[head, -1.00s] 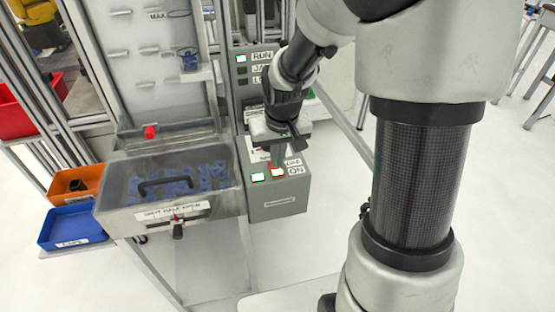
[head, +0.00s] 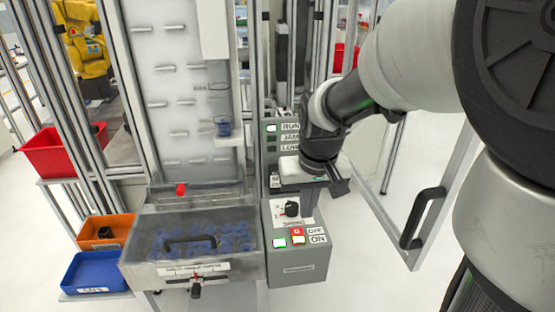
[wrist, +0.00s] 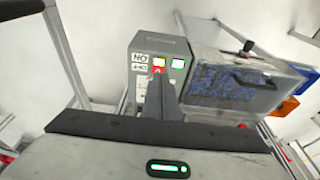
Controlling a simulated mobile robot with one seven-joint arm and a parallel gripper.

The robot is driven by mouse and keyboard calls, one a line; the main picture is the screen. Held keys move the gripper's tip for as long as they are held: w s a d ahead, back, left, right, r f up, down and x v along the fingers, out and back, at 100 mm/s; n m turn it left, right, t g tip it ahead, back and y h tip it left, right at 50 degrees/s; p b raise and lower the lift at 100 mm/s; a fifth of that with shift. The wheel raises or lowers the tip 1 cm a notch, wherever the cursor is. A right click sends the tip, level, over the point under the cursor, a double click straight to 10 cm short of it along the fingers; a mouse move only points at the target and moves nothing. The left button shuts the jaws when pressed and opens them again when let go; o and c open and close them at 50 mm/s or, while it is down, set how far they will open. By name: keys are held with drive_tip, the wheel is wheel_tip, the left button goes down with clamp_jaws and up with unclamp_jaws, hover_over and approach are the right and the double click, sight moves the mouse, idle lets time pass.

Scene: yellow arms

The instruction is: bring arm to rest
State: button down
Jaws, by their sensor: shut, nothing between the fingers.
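My gripper (head: 309,211) hangs above the grey control box (head: 298,272), its fingers together and empty. In the head view its tip is over the box's top, just above and right of the red lit OFF button (head: 297,231). A green-white lit button (head: 280,243) and a lit button by the ON label (head: 298,240) sit beside it. The wrist view shows the closed fingers (wrist: 164,90) pointing toward the control box, with the red button (wrist: 158,70) just past the tip. Whether the fingertips touch the box is hard to tell.
A clear bin (head: 145,250) of blue parts stands left of the box. Orange (head: 92,243), blue (head: 85,285) and red (head: 48,165) bins are further left. An open door with a black handle (head: 422,217) is at the right. A yellow robot (head: 85,50) stands behind.

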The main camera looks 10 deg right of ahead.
drive_tip(key=shift+r, duration=0.1)
drive_tip(key=s+r+t+p, duration=0.3)
drive_tip(key=s+r+p, duration=0.3)
drive_tip(key=s+r, duration=0.9)
drive_tip(key=shift+r, duration=0.3)
